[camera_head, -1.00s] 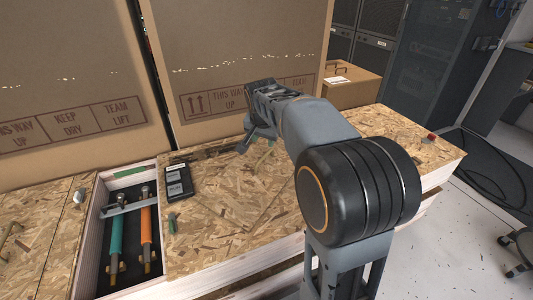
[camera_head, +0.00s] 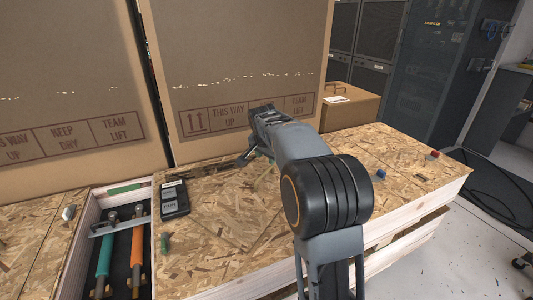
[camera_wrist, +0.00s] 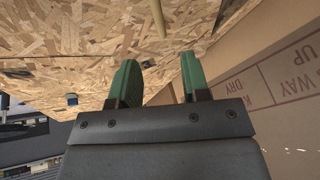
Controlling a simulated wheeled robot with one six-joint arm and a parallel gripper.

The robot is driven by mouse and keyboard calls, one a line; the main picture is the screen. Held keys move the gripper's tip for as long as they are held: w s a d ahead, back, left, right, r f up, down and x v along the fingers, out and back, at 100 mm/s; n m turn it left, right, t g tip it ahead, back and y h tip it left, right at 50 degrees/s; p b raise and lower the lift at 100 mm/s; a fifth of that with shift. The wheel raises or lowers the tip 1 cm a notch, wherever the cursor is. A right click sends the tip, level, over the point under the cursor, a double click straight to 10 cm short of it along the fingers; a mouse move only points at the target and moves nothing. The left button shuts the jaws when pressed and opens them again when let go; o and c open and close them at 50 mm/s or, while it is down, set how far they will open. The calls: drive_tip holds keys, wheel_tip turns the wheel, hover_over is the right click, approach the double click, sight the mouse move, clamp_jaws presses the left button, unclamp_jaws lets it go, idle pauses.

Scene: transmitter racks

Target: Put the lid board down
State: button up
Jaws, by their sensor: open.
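Oriented-strand board panels top a pale wooden crate. The wide right panel (camera_head: 220,225), which I take for the lid board, lies flat; a left panel (camera_head: 30,235) lies beyond a long open slot. My gripper (camera_wrist: 158,68) is open with green fingertips and nothing between them. In the wrist view the board surface (camera_wrist: 70,30) fills the upper part, and a tan rod-like handle (camera_wrist: 158,18) stands just past the fingertips, apart from them. In the head view my arm hides part of the right panel and most of my gripper.
The slot holds a teal cylinder (camera_head: 106,255) and an orange cylinder (camera_head: 137,255). A black meter (camera_head: 174,199) lies on the right panel near the slot. Large cartons (camera_head: 235,70) stand behind. Small blue (camera_head: 381,174) and red (camera_head: 433,155) items lie at right.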

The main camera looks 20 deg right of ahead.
sight(268, 169)
drive_tip(key=b+x, duration=0.3)
drive_tip(key=x, duration=0.7)
drive_tip(key=shift+w+d+f, duration=0.1)
drive_tip(key=shift+d+f, duration=0.05)
drive_tip(key=shift+f, duration=0.15)
clamp_jaws()
idle(0.4)
